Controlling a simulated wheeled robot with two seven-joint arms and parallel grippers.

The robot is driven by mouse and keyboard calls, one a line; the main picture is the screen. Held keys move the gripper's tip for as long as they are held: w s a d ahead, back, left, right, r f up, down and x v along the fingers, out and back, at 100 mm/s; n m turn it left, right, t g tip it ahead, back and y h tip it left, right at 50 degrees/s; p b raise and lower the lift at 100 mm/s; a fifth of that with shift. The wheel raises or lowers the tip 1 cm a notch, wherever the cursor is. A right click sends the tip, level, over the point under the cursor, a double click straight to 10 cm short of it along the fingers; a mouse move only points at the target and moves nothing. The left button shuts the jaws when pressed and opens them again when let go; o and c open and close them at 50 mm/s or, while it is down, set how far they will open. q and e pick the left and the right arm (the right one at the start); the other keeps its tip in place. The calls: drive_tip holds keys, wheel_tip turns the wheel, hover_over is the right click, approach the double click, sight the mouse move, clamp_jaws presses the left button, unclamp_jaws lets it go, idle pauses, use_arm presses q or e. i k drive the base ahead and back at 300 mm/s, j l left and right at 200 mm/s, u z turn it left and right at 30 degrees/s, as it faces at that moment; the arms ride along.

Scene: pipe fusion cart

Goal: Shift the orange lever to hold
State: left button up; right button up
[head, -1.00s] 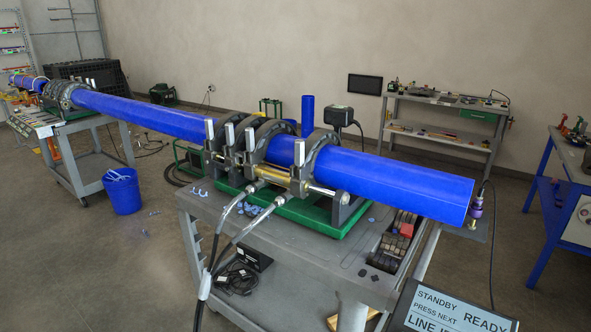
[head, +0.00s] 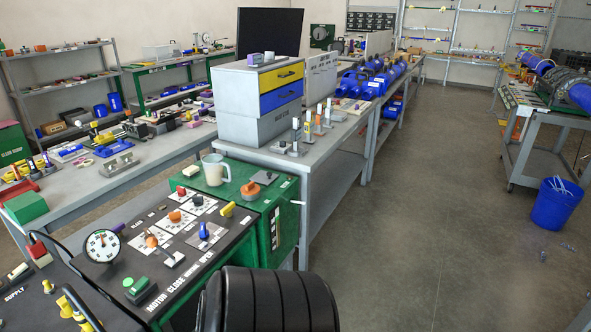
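A dark control panel (head: 119,258) tops a green cabinet at the lower left of the head view. Small orange controls stand on its white label plates: one (head: 175,216) near the middle and one (head: 151,241) nearer the gauge. A larger orange handle (head: 251,188) sits on a grey base on the green box top behind the panel. I cannot tell which of these is the lever with a hold setting; their small labels are unreadable. Neither of my grippers is in view.
The panel also carries a round gauge (head: 102,245), a blue knob (head: 204,230) and a yellow knob (head: 227,210). A pale mug (head: 213,170) stands behind them. A grey bench with a drawer unit (head: 258,102) is beyond. Open floor (head: 430,210) lies to the right.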

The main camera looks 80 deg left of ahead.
sight(151, 243)
drive_tip(key=u, duration=3.55)
